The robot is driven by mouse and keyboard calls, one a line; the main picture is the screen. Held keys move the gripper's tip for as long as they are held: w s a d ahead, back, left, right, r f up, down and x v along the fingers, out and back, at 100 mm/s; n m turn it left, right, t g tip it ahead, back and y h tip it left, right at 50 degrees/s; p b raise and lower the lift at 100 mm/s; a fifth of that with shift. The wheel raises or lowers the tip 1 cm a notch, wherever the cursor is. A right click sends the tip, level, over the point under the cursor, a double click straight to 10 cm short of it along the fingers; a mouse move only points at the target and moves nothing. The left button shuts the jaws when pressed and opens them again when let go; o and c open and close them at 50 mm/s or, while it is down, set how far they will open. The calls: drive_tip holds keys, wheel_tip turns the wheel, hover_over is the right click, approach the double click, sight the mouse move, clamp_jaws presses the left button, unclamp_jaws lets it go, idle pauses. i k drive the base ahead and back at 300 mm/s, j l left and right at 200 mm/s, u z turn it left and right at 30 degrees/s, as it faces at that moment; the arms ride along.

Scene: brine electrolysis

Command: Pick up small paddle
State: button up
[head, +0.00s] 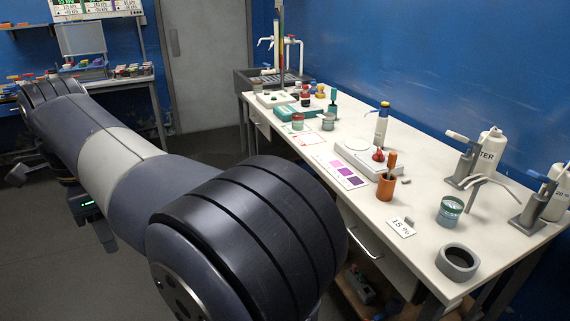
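An orange-brown cup (386,187) stands near the front edge of the white bench. A tool with a brown handle (392,160) stands upright in it; its lower end is hidden in the cup, so I cannot tell whether it is the small paddle. A teal upright handle (333,96) shows farther back on the bench. My arm reaches away to the left, well apart from the bench. Its end is partly hidden behind my arm links at the left, and I cannot make out the gripper's fingers or anything in them.
The bench (440,225) also holds a scale (368,157), a purple colour card (342,171), a "15 %" card (401,227), a glass jar (450,210), a dark grey ring (457,262) and a water bottle (489,155). A sink (262,80) is at the far end. A blue wall bounds the right.

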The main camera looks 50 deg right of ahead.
sight(393, 157)
drive_tip(key=i+l+z, duration=0.1)
drive_tip(key=z, duration=0.35)
drive_tip(key=i+z, duration=0.3)
drive_tip(key=z, duration=0.15)
drive_tip(key=i+j+z, duration=0.1)
drive_tip(key=z, duration=0.35)
drive_tip(key=i+j+z, duration=0.15)
drive_tip(key=i+z, duration=0.15)
drive_tip(key=z, duration=0.15)
drive_tip(key=i+l+z, duration=0.1)
drive_tip(key=z, duration=0.3)
drive_tip(key=i+z, duration=0.2)
drive_tip(key=z, duration=0.2)
drive_tip(key=i+z, duration=0.15)
drive_tip(key=z, duration=0.25)
drive_tip(key=i+z, duration=0.2)
drive_tip(key=z, duration=0.2)
